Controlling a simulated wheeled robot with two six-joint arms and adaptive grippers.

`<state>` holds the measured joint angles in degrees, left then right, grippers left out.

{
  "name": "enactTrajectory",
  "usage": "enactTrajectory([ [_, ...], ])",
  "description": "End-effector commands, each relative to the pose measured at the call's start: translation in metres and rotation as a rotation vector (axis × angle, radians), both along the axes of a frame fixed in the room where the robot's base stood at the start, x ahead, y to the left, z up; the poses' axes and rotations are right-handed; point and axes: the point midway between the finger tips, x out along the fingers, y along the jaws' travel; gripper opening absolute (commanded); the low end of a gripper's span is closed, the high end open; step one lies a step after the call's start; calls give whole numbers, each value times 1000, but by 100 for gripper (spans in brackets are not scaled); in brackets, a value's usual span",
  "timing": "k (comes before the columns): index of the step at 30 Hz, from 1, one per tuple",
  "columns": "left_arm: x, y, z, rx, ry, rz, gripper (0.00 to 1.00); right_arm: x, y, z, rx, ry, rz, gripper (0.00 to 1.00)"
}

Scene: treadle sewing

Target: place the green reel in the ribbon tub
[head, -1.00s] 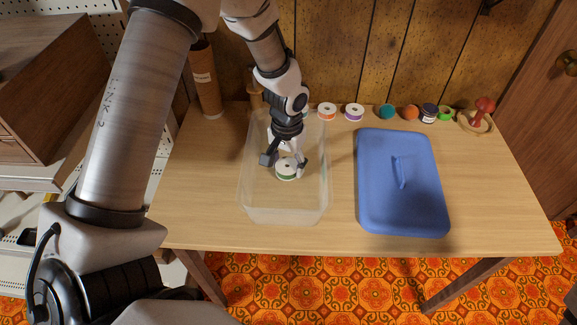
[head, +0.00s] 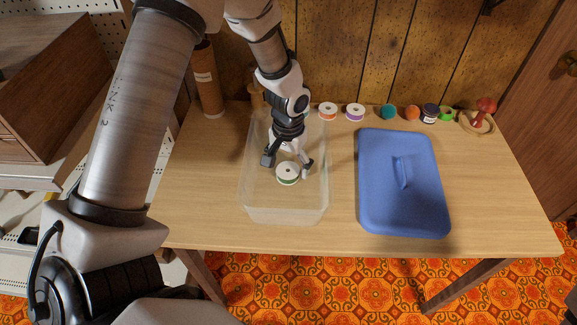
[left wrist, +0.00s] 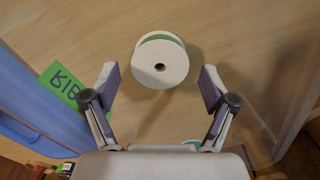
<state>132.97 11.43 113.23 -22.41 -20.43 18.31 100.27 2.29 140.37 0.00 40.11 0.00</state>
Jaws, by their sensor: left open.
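The green reel (head: 287,176), a white-flanged spool with a green band, is inside the clear ribbon tub (head: 288,214), near its middle. It also shows in the left wrist view (left wrist: 161,64), its round white face and centre hole towards the camera. My left gripper (head: 288,164) is open above the tub floor, its fingers spread on either side of the reel with gaps. In the left wrist view the left gripper (left wrist: 160,75) has the reel just beyond and between its fingertips, not touching. My right gripper is not in view.
A blue lid (head: 403,205) lies right of the tub. Along the back stand an orange reel (head: 327,111), a purple reel (head: 354,112), several small items and a pincushion (head: 478,121). A brown cardboard tube (head: 208,85) stands back left. The front table strip is clear.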

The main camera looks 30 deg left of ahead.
Motion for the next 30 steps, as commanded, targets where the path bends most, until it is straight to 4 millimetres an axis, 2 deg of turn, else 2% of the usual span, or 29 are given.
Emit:
enactTrajectory([
  [6, 1, 0, 57, 0, -7, -1, 85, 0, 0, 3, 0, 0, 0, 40],
  [12, 0, 0, 98, 0, -4, -1, 85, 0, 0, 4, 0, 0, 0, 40],
  [17, 0, 0, 109, 0, 0, 0, 85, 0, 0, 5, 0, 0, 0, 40],
  [30, 0, 0, 109, 0, 0, -1, 85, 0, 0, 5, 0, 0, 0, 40],
])
